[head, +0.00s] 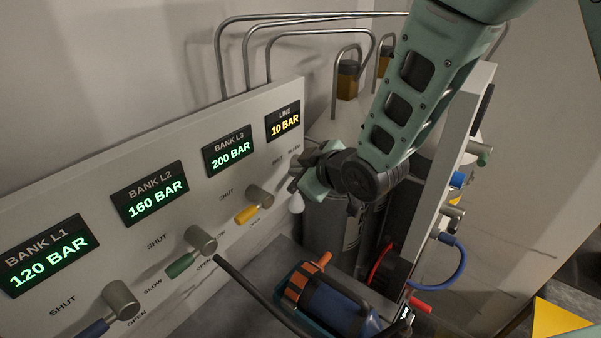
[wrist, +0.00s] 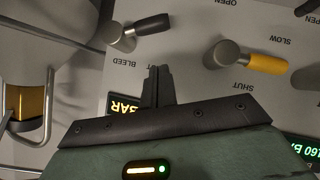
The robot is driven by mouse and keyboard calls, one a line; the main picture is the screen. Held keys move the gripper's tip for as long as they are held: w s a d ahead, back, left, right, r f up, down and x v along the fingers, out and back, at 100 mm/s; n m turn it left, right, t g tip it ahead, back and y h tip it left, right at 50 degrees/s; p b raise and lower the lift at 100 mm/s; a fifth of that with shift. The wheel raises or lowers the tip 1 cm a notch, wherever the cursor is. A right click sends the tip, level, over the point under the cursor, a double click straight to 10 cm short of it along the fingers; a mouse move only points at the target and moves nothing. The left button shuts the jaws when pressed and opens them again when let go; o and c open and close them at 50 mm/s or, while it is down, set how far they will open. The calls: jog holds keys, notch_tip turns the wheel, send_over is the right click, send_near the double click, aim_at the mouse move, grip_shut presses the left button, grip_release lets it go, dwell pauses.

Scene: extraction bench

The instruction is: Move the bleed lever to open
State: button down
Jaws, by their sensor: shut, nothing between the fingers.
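The bleed lever (wrist: 152,25) shows in the wrist view above the BLEED label (wrist: 124,63). It has a grey metal hub (wrist: 116,35) and a dark handle pointing right and slightly up in that view. My gripper (wrist: 156,72) is shut and empty; its fingertips are below and to the right of the hub, apart from the lever in the picture. In the head view my gripper (head: 308,180) is at the panel's right end, hiding most of the bleed lever. A pale rounded tip (head: 296,203) shows just below it; I cannot tell what it belongs to.
The yellow lever (head: 247,213), green lever (head: 181,264) and blue lever (head: 93,328) sit along the panel to the left. The LINE display (head: 284,121) reads 10 BAR. An orange-and-blue device (head: 327,297) lies below. A side panel with hoses (head: 452,215) stands right.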

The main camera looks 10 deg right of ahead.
jog(key=f, duration=0.1)
jog(key=w+f+p, duration=0.2)
jog(key=shift+d+f, duration=0.2)
jog(key=shift+f, duration=0.2)
jog(key=shift+f, duration=0.1)
jog(key=shift+s+f+b, duration=0.1)
jog(key=shift+f+b, duration=0.05)
jog(key=shift+b, duration=0.7)
